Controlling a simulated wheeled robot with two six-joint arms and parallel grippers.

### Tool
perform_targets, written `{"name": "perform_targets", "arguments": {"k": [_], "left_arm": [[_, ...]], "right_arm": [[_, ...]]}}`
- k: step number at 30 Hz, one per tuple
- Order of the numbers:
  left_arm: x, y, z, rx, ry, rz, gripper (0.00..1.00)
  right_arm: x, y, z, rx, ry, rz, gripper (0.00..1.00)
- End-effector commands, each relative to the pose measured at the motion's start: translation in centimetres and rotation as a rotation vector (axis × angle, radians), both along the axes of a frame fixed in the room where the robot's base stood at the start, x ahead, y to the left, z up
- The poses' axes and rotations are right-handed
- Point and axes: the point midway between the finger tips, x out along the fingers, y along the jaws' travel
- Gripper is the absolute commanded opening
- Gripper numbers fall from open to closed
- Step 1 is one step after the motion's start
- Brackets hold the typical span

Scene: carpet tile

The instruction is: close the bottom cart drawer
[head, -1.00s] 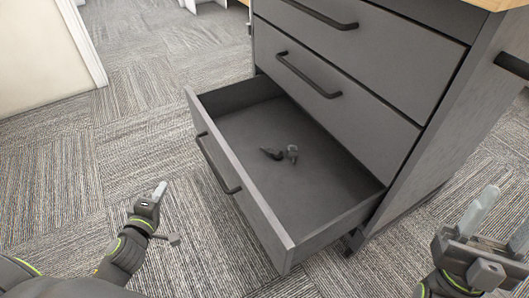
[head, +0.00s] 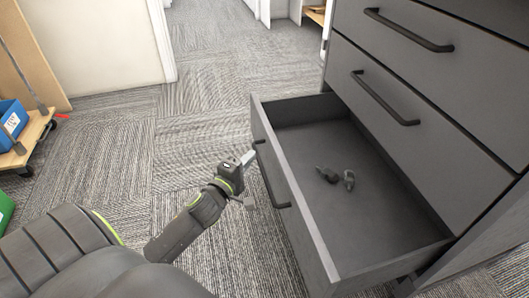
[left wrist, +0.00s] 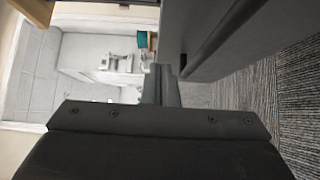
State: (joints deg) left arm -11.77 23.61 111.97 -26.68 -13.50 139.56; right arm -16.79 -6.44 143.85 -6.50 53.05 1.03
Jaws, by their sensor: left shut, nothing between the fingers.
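The bottom cart drawer (head: 296,205) stands pulled out of the dark grey cart (head: 418,88). Two small dark objects (head: 336,176) lie inside it. A black bar handle (head: 268,178) runs along its front. My left gripper (head: 248,158) is shut and empty, with its fingertips close to the drawer front near the far end of the handle. I cannot tell whether they touch. In the left wrist view the shut fingers (left wrist: 163,84) point beside a dark grey panel (left wrist: 225,35). My right gripper is out of the head view.
The two drawers above are shut, each with a black handle. A wooden trolley (head: 38,128) with a blue bin (head: 12,122) stands at the far left, a green object (head: 4,208) below it. The carpet (head: 125,150) between trolley and drawer is clear.

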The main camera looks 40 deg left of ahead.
Motion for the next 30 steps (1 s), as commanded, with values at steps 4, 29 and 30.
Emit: {"name": "perform_targets", "arguments": {"k": [4, 29, 30], "left_arm": [[2.2, -0.7, 0.1, -0.007, -0.002, 0.001, 0.00], [4.5, -2.8, -0.1, -0.002, 0.001, 0.000, 0.00], [4.7, -3.0, -0.1, -0.003, 0.001, 0.000, 0.00]], "right_arm": [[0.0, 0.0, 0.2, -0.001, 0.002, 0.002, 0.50], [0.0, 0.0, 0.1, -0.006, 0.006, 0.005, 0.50], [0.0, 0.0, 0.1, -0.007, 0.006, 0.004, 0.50]]}}
